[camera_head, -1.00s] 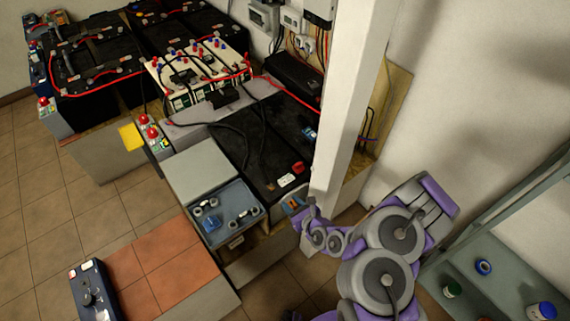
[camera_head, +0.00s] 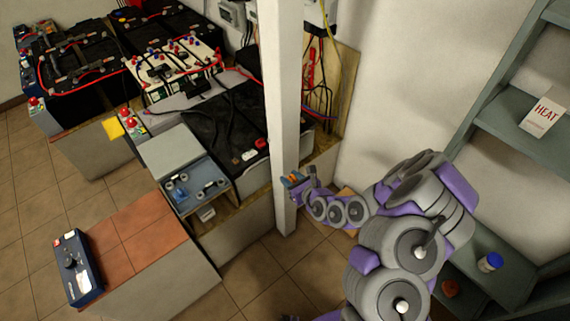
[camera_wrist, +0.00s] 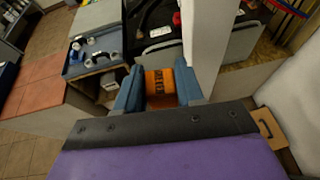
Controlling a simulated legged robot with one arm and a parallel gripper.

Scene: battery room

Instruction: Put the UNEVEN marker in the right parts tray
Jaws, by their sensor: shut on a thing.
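My gripper (camera_head: 293,181) is shut on an orange marker (camera_wrist: 160,82) with dark lettering, held between its two blue-grey fingers. The lettering is too small to read surely. In the head view the gripper is by the foot of the white post, right of the blue-grey parts tray (camera_head: 207,203) and apart from it. The tray holds several grey and white ring-like parts and a blue one. In the wrist view the tray (camera_wrist: 72,70) is at upper left, beyond the left finger. Only one such tray is clear to me.
The white post (camera_head: 284,110) stands close to my gripper. Black batteries (camera_head: 235,110) with cables lie behind the tray, and a grey panel (camera_head: 168,150) adjoins it. A dark blue box (camera_head: 76,268) sits on the tiled block. A shelf with a HEAT card (camera_head: 543,116) is at right.

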